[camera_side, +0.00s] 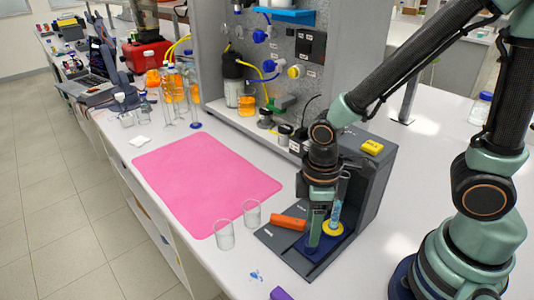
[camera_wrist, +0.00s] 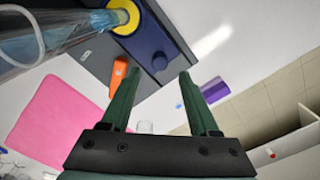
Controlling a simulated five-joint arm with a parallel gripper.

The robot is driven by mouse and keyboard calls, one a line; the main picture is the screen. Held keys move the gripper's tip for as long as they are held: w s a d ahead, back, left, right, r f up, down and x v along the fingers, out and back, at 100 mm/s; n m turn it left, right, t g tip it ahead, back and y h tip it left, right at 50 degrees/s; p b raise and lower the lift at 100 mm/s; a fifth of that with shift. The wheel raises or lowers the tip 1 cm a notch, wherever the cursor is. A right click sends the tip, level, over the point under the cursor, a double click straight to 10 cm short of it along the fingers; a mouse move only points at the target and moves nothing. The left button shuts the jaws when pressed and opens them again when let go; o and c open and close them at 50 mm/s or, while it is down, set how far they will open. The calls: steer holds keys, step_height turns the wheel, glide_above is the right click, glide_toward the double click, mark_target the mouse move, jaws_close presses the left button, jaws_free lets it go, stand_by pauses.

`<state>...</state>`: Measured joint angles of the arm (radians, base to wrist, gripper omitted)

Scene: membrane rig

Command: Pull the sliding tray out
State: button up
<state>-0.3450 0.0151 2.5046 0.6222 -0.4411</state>
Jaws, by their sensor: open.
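A dark blue piece (camera_side: 329,243), which looks like the sliding tray, sits low in the dark grey rig (camera_side: 372,180). A yellow ring (camera_side: 333,228) and an upright clear tube with blue liquid (camera_side: 337,210) stand on it. In the wrist view the blue piece (camera_wrist: 140,42) carries a round blue knob (camera_wrist: 159,61) near its front. My gripper (camera_side: 314,244) points down over the front of the blue piece. In the wrist view my gripper (camera_wrist: 152,71) is open, and the knob shows between its fingertips. I cannot tell whether a finger touches it.
An orange object (camera_side: 289,222) lies left of my gripper on the grey base. Two clear beakers (camera_side: 224,234) stand farther left, beside a pink mat (camera_side: 205,180). A yellow block (camera_side: 372,147) sits on top of the rig. A purple object (camera_side: 280,294) lies near the front edge.

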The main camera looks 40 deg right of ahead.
mark_target(324, 235)
steer(key=shift+f, duration=2.4)
jaws_close()
